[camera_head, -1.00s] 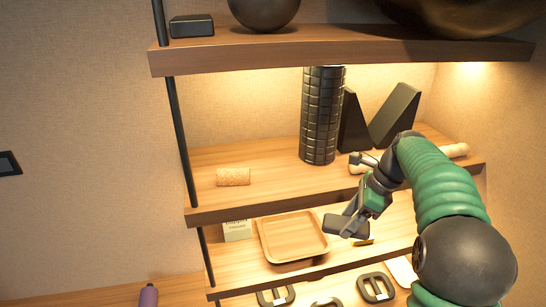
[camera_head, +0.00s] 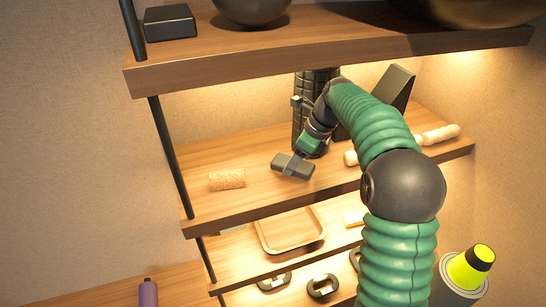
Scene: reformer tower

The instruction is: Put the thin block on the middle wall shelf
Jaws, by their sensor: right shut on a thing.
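My right gripper (camera_head: 298,155) is shut on a dark grey block (camera_head: 293,166), which I take for the thin block. The block is over the middle wall shelf (camera_head: 240,160), right of a cork roller and in front of a black ridged roller. I cannot tell whether it touches the shelf. The fingertips are small and partly hidden by the block. My left gripper is not in view.
The cork roller (camera_head: 227,179) lies at the shelf's left. The ridged roller (camera_head: 306,90), a dark wedge (camera_head: 397,88) and a wooden roller (camera_head: 438,135) stand or lie behind my arm. A wooden tray (camera_head: 290,230) is on the shelf below. The upper shelf (camera_head: 320,55) overhangs.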

